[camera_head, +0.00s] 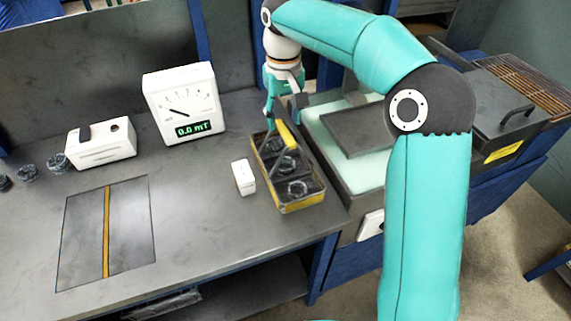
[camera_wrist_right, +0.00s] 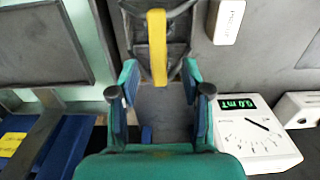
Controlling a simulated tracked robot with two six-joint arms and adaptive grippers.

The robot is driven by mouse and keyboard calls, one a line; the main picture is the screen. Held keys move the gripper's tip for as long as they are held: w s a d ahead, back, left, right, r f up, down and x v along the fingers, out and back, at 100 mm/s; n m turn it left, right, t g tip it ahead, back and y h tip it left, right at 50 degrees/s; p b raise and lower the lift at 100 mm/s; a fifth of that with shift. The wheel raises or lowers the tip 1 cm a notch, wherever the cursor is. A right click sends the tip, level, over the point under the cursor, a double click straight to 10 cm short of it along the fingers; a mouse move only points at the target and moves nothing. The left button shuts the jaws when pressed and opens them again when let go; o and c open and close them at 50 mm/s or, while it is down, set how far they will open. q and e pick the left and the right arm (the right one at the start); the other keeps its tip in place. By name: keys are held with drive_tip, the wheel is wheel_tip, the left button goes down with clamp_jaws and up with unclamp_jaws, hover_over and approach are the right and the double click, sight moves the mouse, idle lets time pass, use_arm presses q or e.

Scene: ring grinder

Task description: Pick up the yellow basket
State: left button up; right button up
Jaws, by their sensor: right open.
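The yellow basket (camera_head: 300,206) is a long, dark, divided tray with yellow lower edges and a yellow handle (camera_head: 287,137) above it. It stands on the bench near its right edge, with dark rings in its compartments. My right gripper (camera_head: 284,112) is over the basket's far end, pointing down. In the right wrist view the open fingers (camera_wrist_right: 161,75) lie on either side of the near end of the yellow handle (camera_wrist_right: 157,40), with gaps visible on both sides. Part of the basket is hidden by the gripper and handle. My left gripper is not in view.
A small white box (camera_head: 244,177) stands just left of the basket. A meter reading 0.0 mT (camera_head: 185,105) and a white device (camera_head: 101,145) are further left. The grinder's tray (camera_head: 372,127) lies right of the basket. The bench front is mostly clear.

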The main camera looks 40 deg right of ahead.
sight(285, 131)
drive_tip(key=f, duration=0.4)
drive_tip(key=shift+s+f, duration=0.25)
drive_tip(key=shift+f, duration=0.05)
clamp_jaws()
drive_tip(key=shift+r, duration=0.1)
